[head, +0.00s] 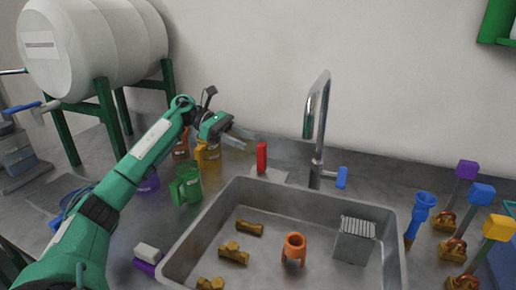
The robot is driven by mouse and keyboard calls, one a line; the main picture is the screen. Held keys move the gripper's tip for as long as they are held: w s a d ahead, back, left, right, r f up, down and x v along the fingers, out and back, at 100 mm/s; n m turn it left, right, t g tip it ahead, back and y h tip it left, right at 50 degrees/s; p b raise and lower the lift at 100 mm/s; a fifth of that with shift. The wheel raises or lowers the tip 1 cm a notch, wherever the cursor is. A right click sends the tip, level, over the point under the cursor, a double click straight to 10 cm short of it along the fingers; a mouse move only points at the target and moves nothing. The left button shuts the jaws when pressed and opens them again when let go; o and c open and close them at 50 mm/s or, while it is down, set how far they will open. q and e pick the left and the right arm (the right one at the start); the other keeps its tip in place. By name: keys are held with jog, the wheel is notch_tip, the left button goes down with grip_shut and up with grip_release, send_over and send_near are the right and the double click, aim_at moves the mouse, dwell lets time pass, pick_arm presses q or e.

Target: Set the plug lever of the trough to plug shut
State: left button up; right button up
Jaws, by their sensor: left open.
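The trough (228,203) is a grey metal sink set in the counter. A red upright lever (262,157) stands on a small plate behind the trough's back rim, left of the tap; it looks like the plug lever. My left gripper (243,137) is open and empty, above and just left of the red lever, apart from it. Its fingers point right. The plug itself cannot be made out. My right gripper is not in view.
A tall metal tap (318,120) with a blue handle (342,177) stands behind the trough. Coloured mugs, including a green one (187,185), sit under my left arm. Brass pieces, an orange stand (294,248) and a grey box (354,242) lie in the trough.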

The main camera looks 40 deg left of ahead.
pick_arm(q)
jog(key=v, duration=0.7)
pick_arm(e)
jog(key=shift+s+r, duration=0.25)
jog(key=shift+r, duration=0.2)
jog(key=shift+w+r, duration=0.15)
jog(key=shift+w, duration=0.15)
